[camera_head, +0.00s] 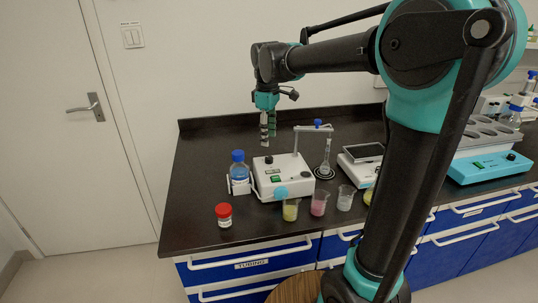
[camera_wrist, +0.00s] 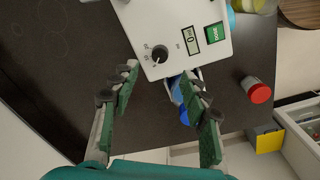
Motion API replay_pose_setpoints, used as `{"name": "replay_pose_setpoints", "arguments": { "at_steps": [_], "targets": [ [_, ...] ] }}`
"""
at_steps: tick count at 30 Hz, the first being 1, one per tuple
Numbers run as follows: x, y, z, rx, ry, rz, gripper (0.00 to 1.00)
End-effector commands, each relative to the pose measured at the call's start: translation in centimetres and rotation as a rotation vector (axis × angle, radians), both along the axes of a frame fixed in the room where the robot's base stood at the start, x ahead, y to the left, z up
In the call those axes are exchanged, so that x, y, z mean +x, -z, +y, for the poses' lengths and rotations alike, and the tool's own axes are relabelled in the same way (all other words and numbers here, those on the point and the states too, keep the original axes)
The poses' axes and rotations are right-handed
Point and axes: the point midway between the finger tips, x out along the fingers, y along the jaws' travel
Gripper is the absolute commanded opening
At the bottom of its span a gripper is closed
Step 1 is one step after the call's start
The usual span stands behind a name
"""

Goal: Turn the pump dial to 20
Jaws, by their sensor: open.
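The pump is a white box (camera_head: 290,172) on the dark bench in the head view. Its top panel (camera_wrist: 178,22) fills the upper middle of the wrist view. The black round dial (camera_wrist: 160,53) sits near the panel's edge, with small marks around it. Beside it are a small display (camera_wrist: 190,40) that appears to read 0 and a green button (camera_wrist: 214,33). My gripper (camera_wrist: 159,70) is open and empty, its two fingertips on either side of the dial in the picture. In the head view my gripper (camera_head: 268,139) hangs fingers down above the pump's back left part, apparently clear of it.
A blue-capped bottle (camera_head: 239,171) stands in a holder left of the pump. A red-capped jar (camera_head: 223,218) is at the front left. Beakers with yellow (camera_head: 290,211), pink (camera_head: 319,205) and clear (camera_head: 345,200) contents stand in front. A flask (camera_head: 325,168) and scale (camera_head: 362,153) are right.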

Motion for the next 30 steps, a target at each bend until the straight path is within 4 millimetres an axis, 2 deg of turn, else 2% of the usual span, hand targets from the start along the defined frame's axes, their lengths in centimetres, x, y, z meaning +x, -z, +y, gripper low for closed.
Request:
{"name": "replay_pose_setpoints", "arguments": {
  "at_steps": [6, 12, 18, 26, 30],
  "targets": [
    [0.3, 4.3, -0.1, 0.000, 0.000, 0.000, 0.46],
    [0.4, 7.0, -0.1, 0.000, 0.000, 0.000, 0.46],
    [0.4, 8.1, -0.2, 0.000, 0.000, 0.000, 0.46],
    [0.4, 8.2, -0.2, 0.000, 0.000, 0.000, 0.46],
    [0.4, 8.2, -0.2, 0.000, 0.000, 0.000, 0.31]
  ]
}}
